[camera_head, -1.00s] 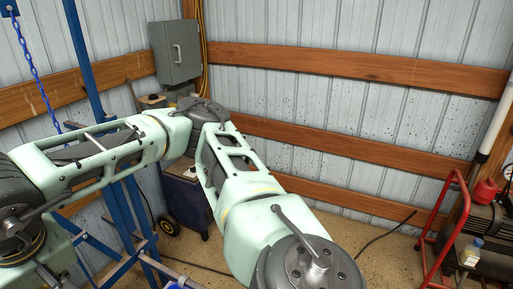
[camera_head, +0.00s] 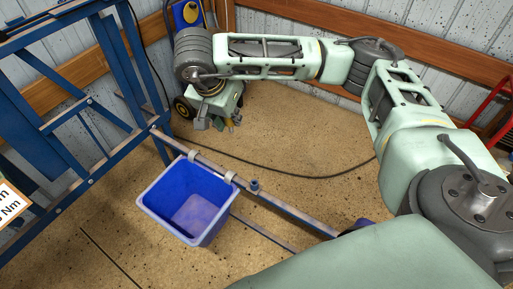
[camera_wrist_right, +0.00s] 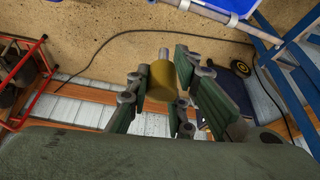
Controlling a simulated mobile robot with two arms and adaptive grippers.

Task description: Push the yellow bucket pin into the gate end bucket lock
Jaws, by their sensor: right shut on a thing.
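My right gripper (camera_head: 222,121) hangs beyond the bucket, near the far wall, and also shows in the right wrist view (camera_wrist_right: 163,98). It is shut on the yellow bucket pin (camera_wrist_right: 162,82), a short yellow cylinder with a grey tip pointing away from the palm. The pin is only a small yellow patch in the head view (camera_head: 231,127). The blue bucket (camera_head: 148,208) hangs by two light clips on a grey rail (camera_head: 290,208). A small blue fitting (camera_head: 255,187) sits on the rail right of the bucket. I cannot tell which part is the gate end lock. My left gripper is out of view.
A blue steel frame (camera_head: 110,113) stands at the left, joined to the rail. A blue machine with a yellow part (camera_head: 190,13) stands behind my right arm. A black cable (camera_head: 300,176) crosses the floor. A red frame (camera_head: 490,105) is at the right edge. Open floor lies beyond the rail.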

